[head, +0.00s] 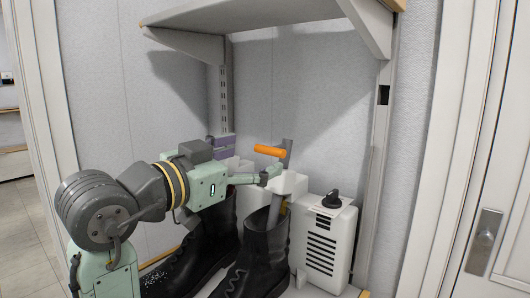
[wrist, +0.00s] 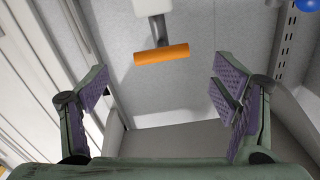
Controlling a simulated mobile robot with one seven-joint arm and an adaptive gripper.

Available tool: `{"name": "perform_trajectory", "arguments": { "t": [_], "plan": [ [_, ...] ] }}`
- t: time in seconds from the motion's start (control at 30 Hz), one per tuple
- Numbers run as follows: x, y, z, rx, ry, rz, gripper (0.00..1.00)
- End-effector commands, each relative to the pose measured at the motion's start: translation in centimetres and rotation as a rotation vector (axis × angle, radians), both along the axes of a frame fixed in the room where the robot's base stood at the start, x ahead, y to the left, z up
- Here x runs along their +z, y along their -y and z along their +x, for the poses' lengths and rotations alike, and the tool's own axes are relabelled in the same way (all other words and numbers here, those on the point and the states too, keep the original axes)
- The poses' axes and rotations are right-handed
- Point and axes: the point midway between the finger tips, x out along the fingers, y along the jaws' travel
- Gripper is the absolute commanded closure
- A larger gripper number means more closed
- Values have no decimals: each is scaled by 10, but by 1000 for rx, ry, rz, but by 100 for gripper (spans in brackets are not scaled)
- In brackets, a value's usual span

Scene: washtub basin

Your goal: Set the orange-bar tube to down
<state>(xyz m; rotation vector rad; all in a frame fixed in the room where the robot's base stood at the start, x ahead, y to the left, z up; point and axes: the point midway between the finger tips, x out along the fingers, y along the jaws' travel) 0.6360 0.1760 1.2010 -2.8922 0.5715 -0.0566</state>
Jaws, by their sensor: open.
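The orange bar (head: 269,151) sits near the top of a grey tube (head: 287,158) rising behind the boots. My gripper (head: 270,174) is just below the bar in the head view. In the wrist view my gripper (wrist: 160,88) has its purple-padded fingers wide apart, with nothing between them. The bar appears apart from both fingers.
A purple piece (head: 221,147) is behind my gripper. A shelf (head: 260,14) hangs above, with free room below it. A blue round thing (wrist: 307,4) shows at the wrist view's corner.

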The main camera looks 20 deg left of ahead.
Motion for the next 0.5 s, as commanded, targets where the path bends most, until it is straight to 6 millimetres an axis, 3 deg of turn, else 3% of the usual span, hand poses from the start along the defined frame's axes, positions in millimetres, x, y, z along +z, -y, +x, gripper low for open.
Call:
{"name": "perform_trajectory", "arguments": {
  "t": [0.2,0.5],
  "plan": [
    [0,-17,-39,2,0,0,20],
    [0,-23,-56,-2,-1,1,20]
  ]
}}
